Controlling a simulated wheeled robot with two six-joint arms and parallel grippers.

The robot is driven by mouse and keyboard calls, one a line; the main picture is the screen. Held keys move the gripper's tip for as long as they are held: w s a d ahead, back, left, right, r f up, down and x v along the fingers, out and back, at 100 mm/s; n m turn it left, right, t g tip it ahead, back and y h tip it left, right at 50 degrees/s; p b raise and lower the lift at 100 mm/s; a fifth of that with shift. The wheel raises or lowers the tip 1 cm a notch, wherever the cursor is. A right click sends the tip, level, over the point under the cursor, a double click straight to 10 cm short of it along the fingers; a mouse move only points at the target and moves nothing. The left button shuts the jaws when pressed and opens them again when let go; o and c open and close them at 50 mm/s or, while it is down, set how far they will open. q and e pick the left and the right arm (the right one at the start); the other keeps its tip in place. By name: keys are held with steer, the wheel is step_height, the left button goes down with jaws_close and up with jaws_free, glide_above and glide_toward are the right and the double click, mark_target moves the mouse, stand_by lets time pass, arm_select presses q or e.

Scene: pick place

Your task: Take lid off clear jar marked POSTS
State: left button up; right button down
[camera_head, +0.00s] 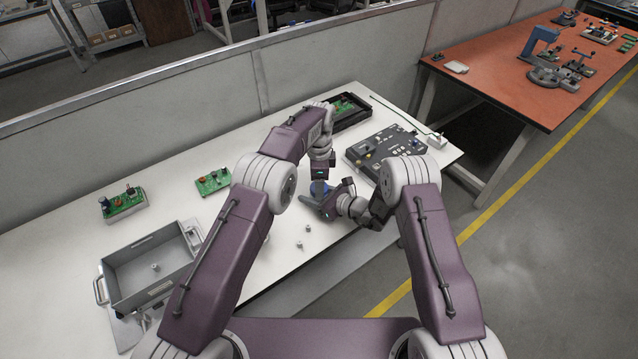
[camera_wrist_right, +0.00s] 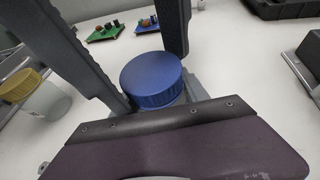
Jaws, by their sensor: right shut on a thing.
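A jar with a ribbed blue lid (camera_wrist_right: 152,78) stands at the front of the white bench. The lid also shows as a small blue patch in the head view (camera_head: 319,189). My right gripper (camera_head: 326,206) comes in low from the right and is shut on the jar, whose body is mostly hidden below the lid. My left gripper (camera_head: 320,178) is above the lid, pointing down. In the right wrist view two dark grey fingers come down on either side of the lid; whether they press on it I cannot tell. No label is readable.
A jar with a yellow lid (camera_wrist_right: 22,86) shows in the wrist view. A grey bin (camera_head: 150,262), green circuit boards (camera_head: 212,182), a black tray (camera_head: 352,108) and a dark control box (camera_head: 385,150) are on the bench (camera_head: 75,240). Small pale pegs (camera_head: 299,245) lie near the front edge.

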arm_select(q)
step_height(320, 180, up, 5)
steer(key=shift+s+d+f, duration=0.1)
steer(key=shift+f, duration=0.1)
steer(key=shift+r, duration=0.2)
steer(key=shift+c, duration=1.4)
steer(key=shift+r+m, duration=1.2)
steer(key=shift+r, duration=0.3)
step_height(320, 180, down, 8)
steer(key=shift+f, duration=0.1)
steer(key=c, duration=1.2)
steer(key=o, duration=1.5)
